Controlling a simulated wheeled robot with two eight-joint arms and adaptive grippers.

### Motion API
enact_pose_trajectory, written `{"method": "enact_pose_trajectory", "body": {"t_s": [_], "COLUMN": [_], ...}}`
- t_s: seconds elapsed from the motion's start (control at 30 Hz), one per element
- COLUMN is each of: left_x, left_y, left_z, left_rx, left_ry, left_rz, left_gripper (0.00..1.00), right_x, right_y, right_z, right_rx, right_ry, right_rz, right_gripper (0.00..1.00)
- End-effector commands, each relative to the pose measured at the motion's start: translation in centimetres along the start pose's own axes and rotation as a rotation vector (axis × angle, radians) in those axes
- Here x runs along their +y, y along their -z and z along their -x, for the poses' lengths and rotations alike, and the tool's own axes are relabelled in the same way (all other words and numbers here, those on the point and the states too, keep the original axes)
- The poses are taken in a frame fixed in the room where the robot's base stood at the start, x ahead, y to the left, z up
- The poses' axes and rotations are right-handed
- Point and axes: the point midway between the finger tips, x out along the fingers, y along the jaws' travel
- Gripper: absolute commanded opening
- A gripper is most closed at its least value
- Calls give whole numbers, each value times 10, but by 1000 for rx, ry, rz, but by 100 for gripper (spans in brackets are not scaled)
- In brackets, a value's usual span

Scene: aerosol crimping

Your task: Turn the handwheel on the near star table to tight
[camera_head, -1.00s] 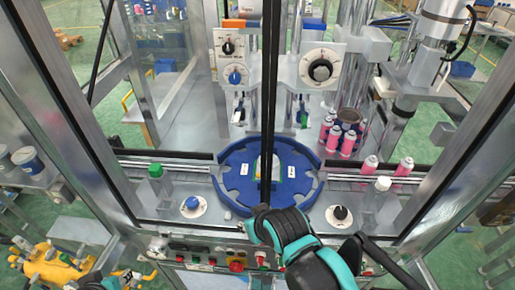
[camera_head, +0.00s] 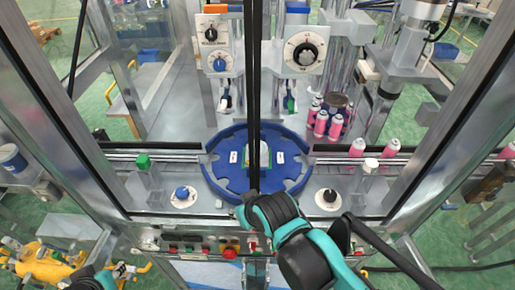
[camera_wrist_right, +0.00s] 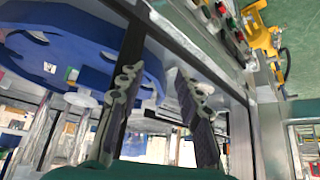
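The blue star table (camera_head: 212,170) is a notched disc behind the front rail, with a white and green part at its middle. I cannot make out a distinct handwheel on it; the dark vertical bar and the part in the middle hide some of it. My right gripper (camera_head: 247,205) is at the table's near edge, in front of the frame. In the right wrist view its fingers (camera_wrist_right: 157,80) are apart with nothing between them, and the star table (camera_wrist_right: 75,50) is at upper left. My left arm's tip (camera_head: 105,279) shows only in part at the bottom left.
A blue knob (camera_head: 182,193) and a black knob (camera_head: 329,195) on white plates flank the table. A control panel (camera_head: 200,246) with buttons runs along the front. Pink cans (camera_head: 320,124) stand behind at right. A dark vertical bar (camera_head: 252,90) crosses the view.

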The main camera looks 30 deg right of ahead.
Motion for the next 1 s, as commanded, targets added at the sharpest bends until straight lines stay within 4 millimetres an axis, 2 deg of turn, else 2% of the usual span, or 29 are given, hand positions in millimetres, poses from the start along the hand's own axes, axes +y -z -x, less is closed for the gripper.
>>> {"method": "enact_pose_trajectory", "body": {"t_s": [0.17,0.27,0.37,0.4,0.47,0.6,0.8,1.0], "left_x": [0,0,0,0,0,0,0,0], "left_y": [0,1,6,9,16,36,61,78], "left_z": [0,1,8,13,23,50,86,109], "left_rx": [0,0,0,0,0,0,0,0], "left_ry": [0,0,0,0,0,0,0,0], "left_rz": [0,0,0,0,0,0,0,0], "left_gripper": [35,35,35,35,35,35,35,35], "right_x": [0,0,5,9,17,45,98,145], "right_y": [0,2,14,23,41,90,146,172], "right_z": [0,1,6,9,14,20,11,-8], "right_rx": [0,-1,-14,-24,-45,-105,-179,-217], "right_ry": [0,0,-3,-4,-7,1,39,88], "right_rz": [0,1,6,12,23,63,125,177], "right_gripper": [35,56,82,85,85,85,85,85]}}
